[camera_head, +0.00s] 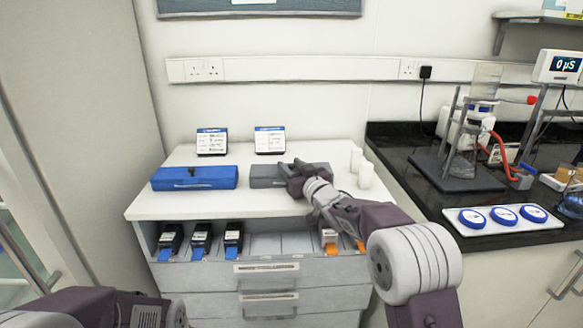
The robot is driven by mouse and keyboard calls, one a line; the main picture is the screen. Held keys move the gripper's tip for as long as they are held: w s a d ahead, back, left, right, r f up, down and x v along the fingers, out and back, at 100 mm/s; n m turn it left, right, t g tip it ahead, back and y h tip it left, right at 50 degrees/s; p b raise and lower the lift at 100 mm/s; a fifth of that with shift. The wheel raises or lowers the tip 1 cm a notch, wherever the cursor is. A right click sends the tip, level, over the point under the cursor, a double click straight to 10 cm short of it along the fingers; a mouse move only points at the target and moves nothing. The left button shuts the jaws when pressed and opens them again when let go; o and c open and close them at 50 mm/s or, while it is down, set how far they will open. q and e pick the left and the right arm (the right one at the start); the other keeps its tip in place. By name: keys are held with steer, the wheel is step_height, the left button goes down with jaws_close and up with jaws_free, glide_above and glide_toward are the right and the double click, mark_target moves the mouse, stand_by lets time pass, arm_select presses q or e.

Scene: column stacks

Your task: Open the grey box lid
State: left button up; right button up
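The grey box (264,177) lies on the white cabinet top, right of the blue box. Its lid looks shut, and its right part is hidden behind my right gripper. My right gripper (291,172) is over the right part of the grey box, with my arm reaching in from the lower right. Whether it touches the lid, and whether its fingers are open or shut, I cannot tell. My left arm shows only as links at the bottom left; its gripper is out of view.
A blue box (194,178) with a dark knob sits at the left. Two label cards (270,140) stand behind the boxes. White cups (365,174) stand right of my gripper. An open drawer (283,246) below holds several dark columns. Lab apparatus (470,150) stands on the black bench.

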jaws_close()
stand_by(1.4)
